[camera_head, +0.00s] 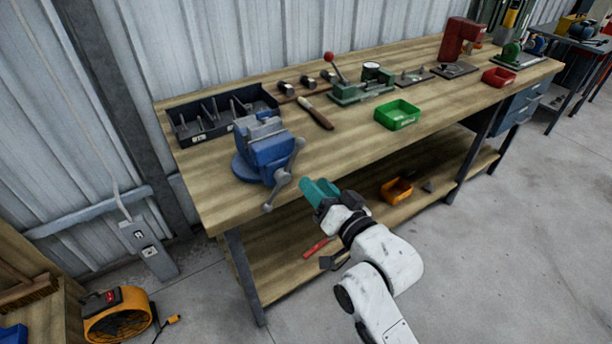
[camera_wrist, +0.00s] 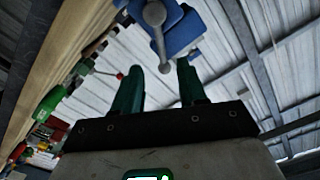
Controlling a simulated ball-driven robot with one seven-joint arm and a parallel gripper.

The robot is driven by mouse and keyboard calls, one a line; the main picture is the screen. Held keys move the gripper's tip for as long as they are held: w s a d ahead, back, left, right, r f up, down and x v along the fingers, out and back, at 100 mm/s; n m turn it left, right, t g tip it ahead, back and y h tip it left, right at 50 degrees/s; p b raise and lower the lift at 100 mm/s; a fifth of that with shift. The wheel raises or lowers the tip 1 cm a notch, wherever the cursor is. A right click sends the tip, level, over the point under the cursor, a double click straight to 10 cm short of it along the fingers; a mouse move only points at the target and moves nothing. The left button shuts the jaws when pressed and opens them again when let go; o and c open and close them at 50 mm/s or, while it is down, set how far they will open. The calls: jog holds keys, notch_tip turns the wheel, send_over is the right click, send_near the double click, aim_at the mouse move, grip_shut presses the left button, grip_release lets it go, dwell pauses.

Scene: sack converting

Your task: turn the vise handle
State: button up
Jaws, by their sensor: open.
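The blue vise (camera_head: 265,150) is fixed at the left front corner of the wooden workbench. Its grey metal handle (camera_head: 285,178) hangs slanted across the vise's front, past the bench edge. My gripper (camera_head: 308,184), with teal fingers, is just right of the handle and appears apart from it. In the wrist view, my gripper (camera_wrist: 160,82) has its two fingers spread with nothing between them. There the handle (camera_wrist: 155,20) and part of the blue vise (camera_wrist: 185,30) show beyond the fingertips, near the top edge.
A black divided tray (camera_head: 222,116) sits behind the vise. A green bin (camera_head: 397,114), a file (camera_head: 316,112) and a green press with a red-knobbed lever (camera_head: 362,92) stand on the bench. A lower shelf holds an orange bin (camera_head: 396,190). Floor to the right is clear.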

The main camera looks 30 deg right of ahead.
jog(key=shift+s, duration=1.35)
jog(key=s+f+n+g, duration=0.3)
jog(key=s+f+g, duration=0.65)
jog(key=f, duration=0.55)
jog(key=s+f+n+g, duration=0.1)
jog(key=s+f+g, duration=0.2)
jog(key=s, duration=0.5)
jog(key=s+f+n+g, duration=0.1)
jog(key=s+f+g, duration=0.2)
jog(key=s, duration=0.6)
jog(key=shift+s+a+n+g, duration=0.2)
jog(key=shift+n+g, duration=0.2)
jog(key=shift+g, duration=0.35)
